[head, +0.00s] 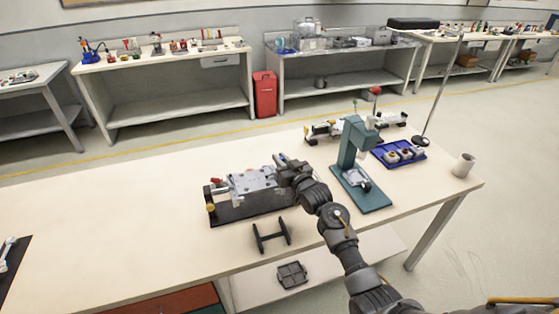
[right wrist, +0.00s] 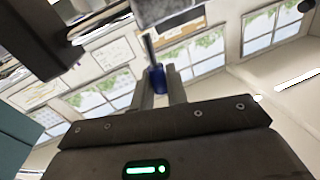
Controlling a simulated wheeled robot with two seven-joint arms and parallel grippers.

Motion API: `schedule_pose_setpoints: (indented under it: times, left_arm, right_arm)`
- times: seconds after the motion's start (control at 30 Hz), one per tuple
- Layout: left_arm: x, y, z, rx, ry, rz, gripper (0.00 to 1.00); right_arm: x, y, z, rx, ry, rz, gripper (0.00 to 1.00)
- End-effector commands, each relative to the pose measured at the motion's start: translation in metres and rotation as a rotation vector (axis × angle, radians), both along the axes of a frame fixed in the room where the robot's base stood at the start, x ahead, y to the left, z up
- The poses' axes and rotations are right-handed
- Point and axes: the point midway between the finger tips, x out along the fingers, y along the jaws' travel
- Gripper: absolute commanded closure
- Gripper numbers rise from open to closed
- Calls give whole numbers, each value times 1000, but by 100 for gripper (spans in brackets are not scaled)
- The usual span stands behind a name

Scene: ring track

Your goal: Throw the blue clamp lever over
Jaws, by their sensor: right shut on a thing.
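The blue clamp lever (right wrist: 158,80) stands between the two fingers of my right gripper (right wrist: 160,92) in the right wrist view, with a grey rod running up from its blue grip. The fingers are shut on it. In the head view my right gripper (head: 283,163) is at the right end of the clamping fixture, which has a silver plate (head: 252,183) on a black base (head: 232,214). There the lever is hidden by the gripper or too small to tell. My left gripper is not in view.
A green press (head: 352,150) stands close to the right of my right arm. A black stand (head: 271,236) lies in front of the fixture. The table's left side is mostly clear.

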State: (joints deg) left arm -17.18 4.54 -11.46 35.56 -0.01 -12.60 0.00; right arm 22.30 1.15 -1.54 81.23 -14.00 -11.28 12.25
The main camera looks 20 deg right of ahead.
Motion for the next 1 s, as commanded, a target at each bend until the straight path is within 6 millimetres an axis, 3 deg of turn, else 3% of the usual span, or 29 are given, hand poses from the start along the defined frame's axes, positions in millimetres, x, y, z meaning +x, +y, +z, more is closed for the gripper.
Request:
schedule_pose_setpoints:
  times: [0.6, 1.0]
  left_arm:
    - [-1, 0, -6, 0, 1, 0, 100]
    - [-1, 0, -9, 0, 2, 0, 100]
  right_arm:
    - [2, -26, -12, 550, 36, -2, 100]
    - [2, -34, -21, 792, 51, -3, 100]
